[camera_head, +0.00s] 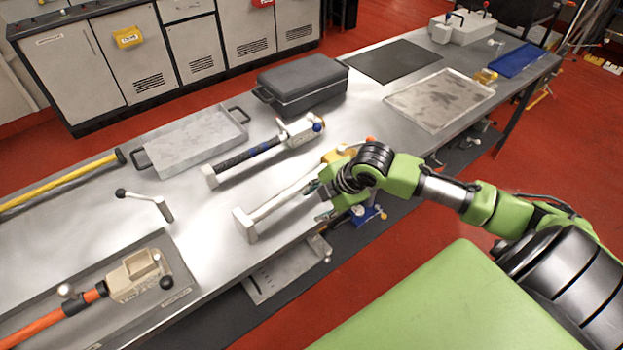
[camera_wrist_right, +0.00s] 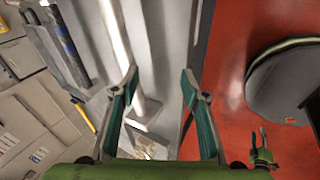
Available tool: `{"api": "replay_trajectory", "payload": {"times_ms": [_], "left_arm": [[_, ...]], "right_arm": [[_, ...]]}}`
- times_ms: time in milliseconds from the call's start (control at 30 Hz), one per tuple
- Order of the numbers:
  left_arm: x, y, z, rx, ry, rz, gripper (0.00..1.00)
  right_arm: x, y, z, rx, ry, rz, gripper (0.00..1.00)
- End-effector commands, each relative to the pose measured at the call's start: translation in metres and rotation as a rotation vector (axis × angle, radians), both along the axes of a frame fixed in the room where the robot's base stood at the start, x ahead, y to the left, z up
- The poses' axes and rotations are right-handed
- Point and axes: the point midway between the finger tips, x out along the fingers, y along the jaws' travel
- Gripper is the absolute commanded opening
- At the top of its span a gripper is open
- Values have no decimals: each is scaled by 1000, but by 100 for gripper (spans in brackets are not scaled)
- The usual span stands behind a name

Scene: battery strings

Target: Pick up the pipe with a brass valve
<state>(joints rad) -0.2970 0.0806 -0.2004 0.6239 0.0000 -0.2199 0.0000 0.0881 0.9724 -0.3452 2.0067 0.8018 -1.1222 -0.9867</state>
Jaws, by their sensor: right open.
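A pale pipe (camera_head: 285,200) lies near the table's front edge, with a white end block (camera_head: 246,226) at its left end. A yellow brass-coloured valve part (camera_head: 338,156) shows at its right end, partly hidden by my right wrist. My right gripper (camera_head: 318,201) is open and empty beside the pipe's right half. In the right wrist view the pipe (camera_wrist_right: 116,35) runs down past the left fingertip, and the open fingers (camera_wrist_right: 158,73) point along the table. I cannot tell whether a finger touches the pipe. My left gripper is not in view.
A dark pipe (camera_head: 250,153) with blue bands lies behind. A grey tray (camera_head: 195,143), a dark lidded case (camera_head: 302,82) and an orange-handled tool (camera_head: 55,327) are also on the steel table (camera_head: 205,225). The table edge is close to my right gripper.

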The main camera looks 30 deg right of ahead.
Motion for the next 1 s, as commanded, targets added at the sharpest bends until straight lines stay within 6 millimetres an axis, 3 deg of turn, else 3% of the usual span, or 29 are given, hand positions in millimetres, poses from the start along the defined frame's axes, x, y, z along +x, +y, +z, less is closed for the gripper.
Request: {"api": "replay_trajectory", "payload": {"times_ms": [33, 133, 233, 333, 467, 800, 1000], "left_arm": [[0, 0, 0, 0, 0, 0, 38], [-1, 0, 0, 0, 1, 0, 38], [-1, 0, 0, 0, 2, 0, 38], [-3, 0, 0, 0, 4, 0, 38], [-5, 0, 3, 1, 8, 0, 38], [-6, 0, 11, 1, 9, 1, 38], [-6, 0, 14, 1, 9, 1, 38]], "right_arm": [[13, -20, 14, -39, -23, 28, 41], [31, -51, 38, -94, -61, 83, 41], [43, -72, 57, -130, -88, 119, 41], [49, -80, 63, -144, -99, 132, 41], [58, -78, 52, -139, -102, 134, 41], [90, -72, 1, -141, -101, 133, 41], [96, -71, -9, -144, -101, 134, 41]]}}
